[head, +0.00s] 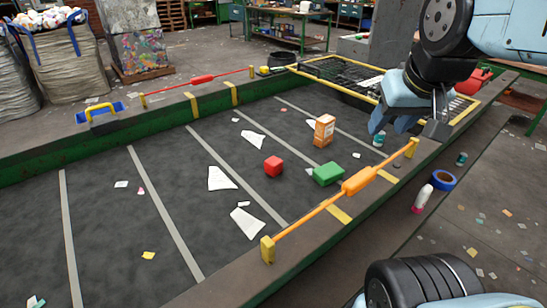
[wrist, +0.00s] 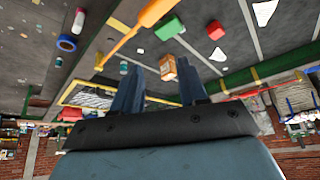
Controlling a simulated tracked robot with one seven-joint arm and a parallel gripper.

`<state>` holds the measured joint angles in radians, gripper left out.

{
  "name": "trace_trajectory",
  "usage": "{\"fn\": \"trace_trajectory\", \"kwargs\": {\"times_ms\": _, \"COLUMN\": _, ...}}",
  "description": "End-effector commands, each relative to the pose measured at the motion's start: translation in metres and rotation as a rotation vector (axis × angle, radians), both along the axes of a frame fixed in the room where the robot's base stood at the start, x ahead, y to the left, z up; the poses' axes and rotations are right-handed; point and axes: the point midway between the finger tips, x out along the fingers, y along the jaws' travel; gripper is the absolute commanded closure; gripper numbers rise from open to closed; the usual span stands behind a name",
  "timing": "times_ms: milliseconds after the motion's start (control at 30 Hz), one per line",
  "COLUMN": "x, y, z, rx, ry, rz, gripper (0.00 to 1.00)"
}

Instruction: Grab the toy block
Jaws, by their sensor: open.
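Two block-like things lie on the dark belt (head: 110,225): a red cube (head: 273,166) and, to its right, a green block (head: 328,173) near the orange bar. I cannot tell which one is the toy block. In the wrist view the green block (wrist: 168,27) and red cube (wrist: 215,30) show near the top, beyond my fingers. My gripper (head: 408,125) is above the belt's right edge, right of both blocks and apart from them. Its fingers (wrist: 160,55) are spread with nothing held between them.
An orange and white box (head: 325,130) stands upright behind the green block. An orange-handled bar (head: 357,181) runs along the near belt edge. A white-and-pink bottle (head: 421,198) and blue tape roll (head: 444,180) sit on the right-hand ledge. White scraps (head: 221,178) litter the belt.

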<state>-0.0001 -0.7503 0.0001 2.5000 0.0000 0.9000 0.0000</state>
Motion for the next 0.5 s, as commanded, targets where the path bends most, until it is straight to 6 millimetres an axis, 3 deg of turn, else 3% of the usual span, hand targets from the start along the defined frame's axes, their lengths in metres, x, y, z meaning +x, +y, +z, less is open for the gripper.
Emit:
{"fn": "trace_trajectory", "kwargs": {"times_ms": 133, "x": 0.000, "y": 0.000, "z": 0.000, "rx": 0.000, "ry": 0.000, "rz": 0.000, "gripper": 0.56}}
{"fn": "trace_trajectory", "kwargs": {"times_ms": 333, "x": 0.006, "y": 0.001, "z": -0.004, "rx": -0.033, "ry": 0.035, "rz": 0.036, "gripper": 0.37}}
{"fn": "trace_trajectory", "kwargs": {"times_ms": 500, "x": 0.023, "y": 0.008, "z": -0.019, "rx": -0.149, "ry": 0.147, "rz": 0.158, "gripper": 0.22}}
